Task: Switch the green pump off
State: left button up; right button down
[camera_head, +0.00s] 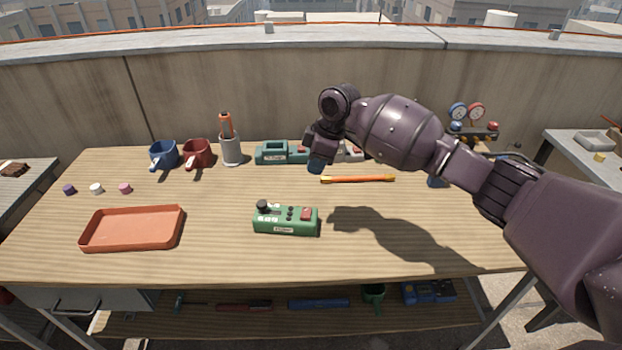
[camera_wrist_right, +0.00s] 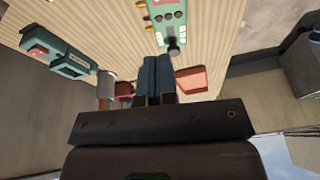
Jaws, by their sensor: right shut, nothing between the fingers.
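The green pump (camera_head: 286,220) sits on the wooden table, near the middle front. It has a black knob on its left, small buttons in the middle and a red rocker switch (camera_head: 307,214) on its right. The rocker's position is too small to tell. The pump also shows at the top of the right wrist view (camera_wrist_right: 168,14), cut by the edge. My right gripper (camera_head: 316,166) is shut and empty, held above the table behind the pump and apart from it. Its closed fingers (camera_wrist_right: 154,76) show in the wrist view. My left gripper is not in view.
A teal device (camera_head: 271,152) stands at the back, partly hidden by my right gripper. An orange tray (camera_head: 132,244) lies front left. Table around the pump is clear.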

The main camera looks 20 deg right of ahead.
jog(key=shift+v, duration=0.9)
jog(key=shift+w, duration=0.15)
jog(key=w+a+r+m+t+y, duration=0.2)
jog(key=w+a+r+t, duration=0.35)
jog(key=t, duration=0.35)
jog(key=s+d+f+m+h, duration=0.1)
jog(key=s+d+f+m, duration=0.2)
jog(key=s+f, duration=0.7)
jog(key=s+d+f+m+h, duration=0.2)
jog(key=s+f, duration=0.7)
jog(key=s, duration=0.9)
jog(key=s+d+f+m+t+h, duration=0.1)
jog(key=s+d+f+m, duration=0.4)
jog(key=s+f, duration=0.5)
jog(key=s+d+h, duration=0.1)
jog(key=s, duration=0.2)
jog(key=shift+s+f, duration=0.35)
jog(key=shift+s, duration=0.05)
